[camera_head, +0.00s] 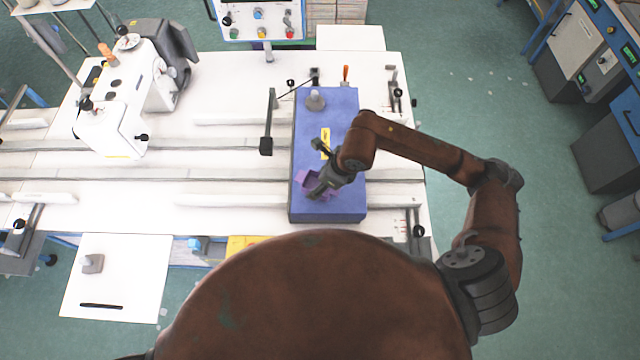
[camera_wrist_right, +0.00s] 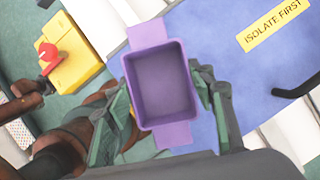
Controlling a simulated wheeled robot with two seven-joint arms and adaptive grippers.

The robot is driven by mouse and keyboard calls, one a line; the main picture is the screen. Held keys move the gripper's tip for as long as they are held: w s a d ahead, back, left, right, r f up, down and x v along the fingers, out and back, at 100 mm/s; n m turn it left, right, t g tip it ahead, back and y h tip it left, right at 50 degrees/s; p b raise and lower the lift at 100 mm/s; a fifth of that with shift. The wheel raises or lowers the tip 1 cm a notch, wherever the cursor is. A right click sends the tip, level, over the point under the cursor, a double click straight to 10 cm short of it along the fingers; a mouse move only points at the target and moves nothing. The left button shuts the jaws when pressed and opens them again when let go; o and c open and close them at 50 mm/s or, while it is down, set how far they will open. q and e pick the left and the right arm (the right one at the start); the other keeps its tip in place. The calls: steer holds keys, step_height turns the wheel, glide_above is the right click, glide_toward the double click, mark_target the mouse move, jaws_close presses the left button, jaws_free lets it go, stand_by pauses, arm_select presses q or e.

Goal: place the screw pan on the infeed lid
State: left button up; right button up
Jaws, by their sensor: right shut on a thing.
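The screw pan is a small purple open box with end tabs; it shows in the head view (camera_head: 312,181) and in the right wrist view (camera_wrist_right: 162,84), where it looks empty. My right gripper (camera_head: 318,183) has its fingers on both sides of the pan and is shut on it. In the wrist view the fingers (camera_wrist_right: 160,95) flank the pan's walls. The infeed lid is the blue box top (camera_head: 335,115) on the white table. The pan is over the lid's front left part; I cannot tell if it touches. My left gripper is not in view.
A grey knob (camera_head: 315,100) stands at the lid's back, and a yellow label (camera_head: 325,143) lies mid-lid. A black-tipped arm (camera_head: 267,145) stands left of the lid. A yellow box with a red switch (camera_wrist_right: 72,55) is beyond the table edge.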

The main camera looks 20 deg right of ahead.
steer(key=shift+w+d+f, duration=0.25)
steer(key=shift+f, duration=0.15)
step_height(320, 180, down, 3)
steer(key=shift+w+d+f+p, duration=0.1)
steer(key=shift+w+p, duration=0.05)
steer(key=shift+p, duration=0.65)
steer(key=shift+f, duration=0.3)
steer(key=o, duration=1.2)
steer(key=shift+c, duration=0.2)
steer(key=b+v, duration=0.1)
steer(key=v, duration=1.1)
steer(key=shift+b, duration=0.4)
